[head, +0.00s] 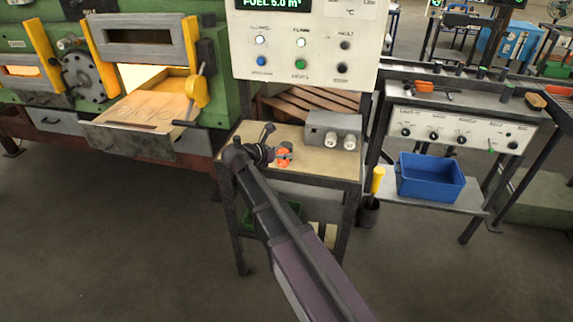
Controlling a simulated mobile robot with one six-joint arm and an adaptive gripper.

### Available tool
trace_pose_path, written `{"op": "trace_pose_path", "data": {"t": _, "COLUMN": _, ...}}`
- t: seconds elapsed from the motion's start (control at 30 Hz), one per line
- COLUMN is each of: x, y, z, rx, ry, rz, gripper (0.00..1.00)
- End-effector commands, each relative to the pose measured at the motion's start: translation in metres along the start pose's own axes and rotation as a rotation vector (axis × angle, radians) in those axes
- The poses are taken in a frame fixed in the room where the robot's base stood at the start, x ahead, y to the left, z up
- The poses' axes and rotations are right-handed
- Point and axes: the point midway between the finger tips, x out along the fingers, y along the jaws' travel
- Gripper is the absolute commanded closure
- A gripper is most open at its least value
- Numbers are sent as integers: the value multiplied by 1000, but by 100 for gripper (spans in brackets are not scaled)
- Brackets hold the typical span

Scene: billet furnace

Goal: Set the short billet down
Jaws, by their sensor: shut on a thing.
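My gripper (268,154) is over the small wooden-topped bench (246,137) below the control panel, reaching in from the lower right. It is shut on a small piece that I take to be the short billet. An orange-red patch with grey parts (284,157) shows at the gripper's tip; I cannot tell how much of it is billet and how much is finger or fixture. Whether the piece touches the bench top cannot be told from this view.
A grey box with two round knobs (334,130) stands at the bench's right back. The green furnace (213,75) glows at left, its shelf (140,122) jutting out. A control panel (305,45) rises behind. A blue bin (430,177) sits on the right bench's lower shelf.

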Motion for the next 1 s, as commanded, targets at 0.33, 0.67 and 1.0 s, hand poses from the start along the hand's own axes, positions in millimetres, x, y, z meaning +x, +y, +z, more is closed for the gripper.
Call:
{"op": "trace_pose_path", "data": {"t": 0.33, "x": 0, "y": 4, "z": -6, "rx": 0, "ry": -2, "rz": -1, "gripper": 100}}
{"op": "trace_pose_path", "data": {"t": 0.67, "x": 5, "y": 4, "z": -5, "rx": 0, "ry": -2, "rz": 0, "gripper": 100}}
{"op": "trace_pose_path", "data": {"t": 1.0, "x": 49, "y": 0, "z": 8, "rx": 0, "ry": -2, "rz": -2, "gripper": 100}}
